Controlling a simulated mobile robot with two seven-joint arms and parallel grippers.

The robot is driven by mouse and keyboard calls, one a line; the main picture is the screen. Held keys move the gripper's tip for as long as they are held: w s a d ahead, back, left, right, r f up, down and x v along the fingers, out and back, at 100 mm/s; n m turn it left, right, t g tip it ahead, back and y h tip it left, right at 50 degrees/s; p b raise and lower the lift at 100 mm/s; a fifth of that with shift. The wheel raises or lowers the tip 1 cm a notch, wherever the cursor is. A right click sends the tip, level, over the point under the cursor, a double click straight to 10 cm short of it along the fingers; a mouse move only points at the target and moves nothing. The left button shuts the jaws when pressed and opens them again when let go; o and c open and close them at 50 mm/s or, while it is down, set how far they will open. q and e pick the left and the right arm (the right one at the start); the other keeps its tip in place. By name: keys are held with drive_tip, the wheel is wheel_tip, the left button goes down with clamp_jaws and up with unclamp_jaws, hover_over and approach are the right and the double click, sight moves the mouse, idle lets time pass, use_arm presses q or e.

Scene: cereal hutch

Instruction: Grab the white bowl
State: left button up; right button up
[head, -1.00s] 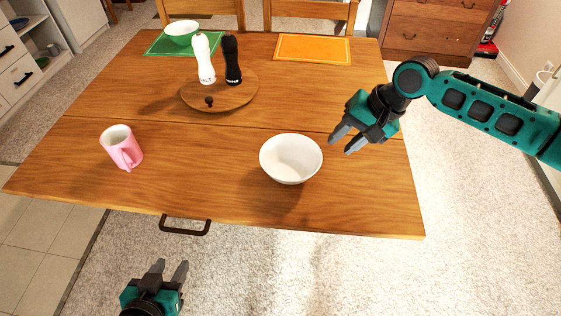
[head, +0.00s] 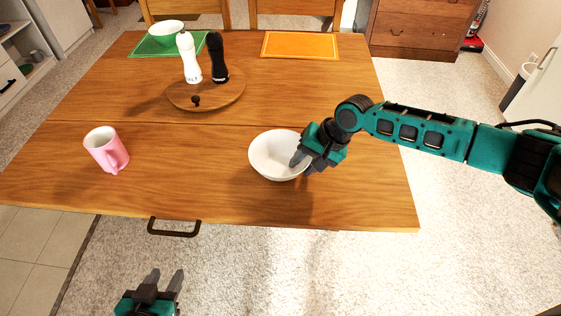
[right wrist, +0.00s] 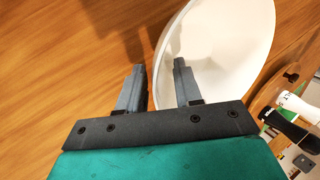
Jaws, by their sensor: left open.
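The white bowl (head: 270,157) stands upright on the wooden table, near its front edge. It also shows in the right wrist view (right wrist: 232,45), where its near rim passes between my fingers. My right gripper (head: 301,164) is at the bowl's right side, its fingers parted. In the right wrist view, one finger of the right gripper (right wrist: 158,78) is over the bowl's inside and the other is outside the wall. I cannot tell whether either finger touches it. My left gripper (head: 166,283) is open and empty, in front of the table and apart from it.
A pink mug (head: 106,151) stands left on the table (head: 190,190). A round wooden board (head: 212,99) holds a white mill (head: 188,60) and a black mill (head: 217,60). The table between mug and bowl is clear.

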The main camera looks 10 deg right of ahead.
clamp_jaws()
idle(0.4)
drive_tip(key=shift+r, duration=0.2)
